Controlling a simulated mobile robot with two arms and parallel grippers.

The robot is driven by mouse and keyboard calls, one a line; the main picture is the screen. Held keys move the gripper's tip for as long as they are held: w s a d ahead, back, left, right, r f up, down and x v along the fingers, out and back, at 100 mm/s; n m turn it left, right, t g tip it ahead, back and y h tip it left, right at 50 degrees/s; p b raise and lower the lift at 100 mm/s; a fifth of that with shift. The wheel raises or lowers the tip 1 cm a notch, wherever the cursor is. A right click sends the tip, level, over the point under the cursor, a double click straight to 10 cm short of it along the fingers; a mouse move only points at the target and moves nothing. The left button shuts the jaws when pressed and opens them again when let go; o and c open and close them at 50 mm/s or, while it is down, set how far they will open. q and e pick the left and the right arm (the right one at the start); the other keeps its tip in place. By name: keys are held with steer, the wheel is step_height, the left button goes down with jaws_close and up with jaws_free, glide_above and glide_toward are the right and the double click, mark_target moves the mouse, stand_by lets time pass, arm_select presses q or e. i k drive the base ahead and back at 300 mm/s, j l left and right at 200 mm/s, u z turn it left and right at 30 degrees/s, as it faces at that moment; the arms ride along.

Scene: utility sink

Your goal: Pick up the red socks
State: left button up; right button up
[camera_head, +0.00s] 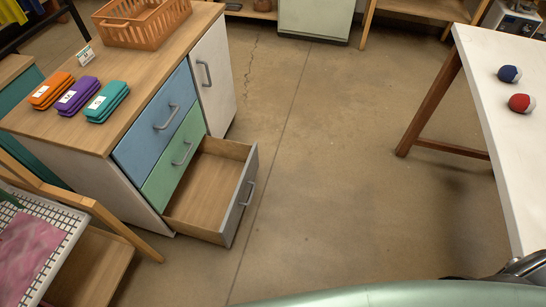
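The red socks (521,102) are a rolled ball, red with a pale part at the right end. They lie on the white table (490,120) at the right of the head view. The blue socks (509,73), a similar ball with a pale patch, lie just behind them with a small gap. Neither gripper can be made out in the head view. A dark metal part at the bottom right edge appears to be part of my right arm, well below the socks. Nothing touches the red socks.
A wooden-topped cabinet (130,60) at left has an open, empty drawer (205,190) jutting into the aisle. A white grid basket (40,245) is at lower left. The middle floor is clear.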

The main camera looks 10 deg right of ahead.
mark_target(521, 104)
steer(key=z, duration=1.9)
